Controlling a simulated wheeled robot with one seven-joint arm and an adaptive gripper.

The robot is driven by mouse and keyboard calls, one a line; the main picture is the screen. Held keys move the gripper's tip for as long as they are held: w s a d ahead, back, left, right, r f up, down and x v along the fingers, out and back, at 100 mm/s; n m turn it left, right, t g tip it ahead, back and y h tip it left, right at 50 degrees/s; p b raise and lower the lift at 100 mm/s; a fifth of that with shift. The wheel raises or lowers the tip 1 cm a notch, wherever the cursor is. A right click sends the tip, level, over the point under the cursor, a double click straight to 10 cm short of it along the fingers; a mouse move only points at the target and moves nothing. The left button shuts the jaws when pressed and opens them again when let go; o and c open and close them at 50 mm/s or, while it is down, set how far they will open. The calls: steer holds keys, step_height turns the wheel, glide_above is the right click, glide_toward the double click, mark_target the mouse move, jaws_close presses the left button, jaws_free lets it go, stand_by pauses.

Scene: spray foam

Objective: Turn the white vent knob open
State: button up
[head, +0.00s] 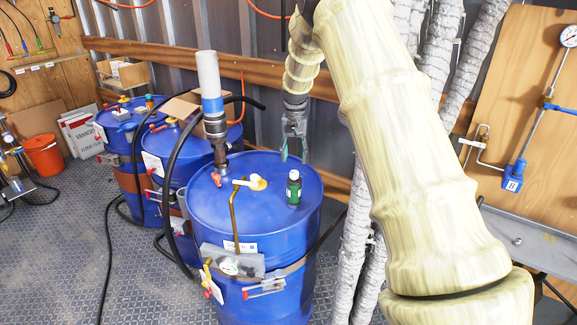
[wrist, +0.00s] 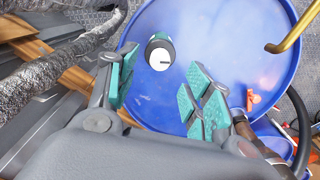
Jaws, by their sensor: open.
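A white round knob (wrist: 160,57) with a dark pointer line tops a short dark green body on the blue drum (wrist: 235,45). In the head view the green body (head: 294,188) stands upright near the right side of the nearest drum's lid (head: 225,190); its top looks pale. My gripper (head: 294,157) hangs above and behind it, pointing down. In the wrist view my gripper (wrist: 163,92) is open and empty, its green-padded fingers apart. The knob shows beyond the fingertips, between the two fingers and clear of both. The pointer's setting is hard to read.
A white handle with a yellow fitting (head: 258,183) and a bent brass pipe (head: 234,215) share the lid. A tall white-and-blue pipe (head: 209,90) rises at left with a black hose. Wrapped silvery pipes (head: 352,240) stand close at right. More blue drums stand behind left.

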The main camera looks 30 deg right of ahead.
mark_target(294, 172)
steer(key=f+p, duration=0.1)
steer(key=f, duration=0.1)
steer(key=f+p, duration=0.1)
steer(key=f, duration=0.2)
steer(key=w+f+p, duration=0.1)
steer(key=f+p, duration=0.1)
steer(key=f, duration=0.1)
steer(key=shift+d, duration=0.3)
stand_by(0.3)
steer(key=c, duration=1.1)
